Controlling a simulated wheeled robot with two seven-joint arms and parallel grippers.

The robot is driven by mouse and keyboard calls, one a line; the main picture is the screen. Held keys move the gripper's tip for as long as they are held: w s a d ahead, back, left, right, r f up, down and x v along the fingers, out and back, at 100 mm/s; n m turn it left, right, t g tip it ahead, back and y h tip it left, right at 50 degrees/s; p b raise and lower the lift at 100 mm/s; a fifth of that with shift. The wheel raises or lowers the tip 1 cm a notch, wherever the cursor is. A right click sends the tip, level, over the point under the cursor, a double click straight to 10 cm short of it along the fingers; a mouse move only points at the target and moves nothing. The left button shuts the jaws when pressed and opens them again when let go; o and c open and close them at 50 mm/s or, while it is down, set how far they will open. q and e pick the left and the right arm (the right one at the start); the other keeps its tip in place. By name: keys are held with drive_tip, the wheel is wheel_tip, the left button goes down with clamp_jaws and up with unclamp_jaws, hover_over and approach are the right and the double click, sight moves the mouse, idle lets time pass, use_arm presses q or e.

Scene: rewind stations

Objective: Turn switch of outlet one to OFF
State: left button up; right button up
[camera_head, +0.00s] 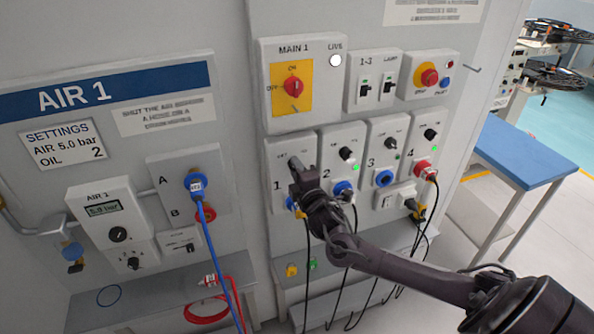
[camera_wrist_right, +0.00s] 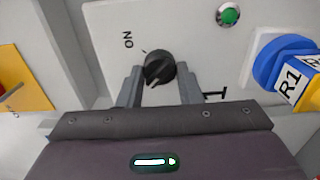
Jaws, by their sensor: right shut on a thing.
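Outlet one (camera_head: 275,195) is the leftmost light grey panel in the row below the main switch, marked 1. Its switch, a black round knob (camera_wrist_right: 159,68), shows in the right wrist view between the two fingers, with ON printed to its upper left. The pointer's exact position is hard to read. My right gripper (camera_head: 295,164) is at the upper part of this panel and hides the knob in the head view. In the right wrist view the gripper (camera_wrist_right: 158,84) is shut on the knob. My left gripper is not in view.
A green lamp (camera_wrist_right: 228,15) and a blue plug (camera_wrist_right: 280,62) tagged R1 are near the knob. Outlets 2 (camera_head: 343,160), 3 and 4 stand to the right, with cables hanging below. The main switch (camera_head: 292,87) is above. A blue-topped table (camera_head: 525,150) stands at right.

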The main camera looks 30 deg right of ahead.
idle(0.3)
drive_tip(key=o, duration=1)
drive_tip(key=b+v, duration=0.2)
drive_tip(key=v, duration=0.5)
drive_tip(key=shift+s+a, duration=0.1)
drive_tip(key=shift+s, duration=0.3)
drive_tip(key=shift+a+f, duration=0.1)
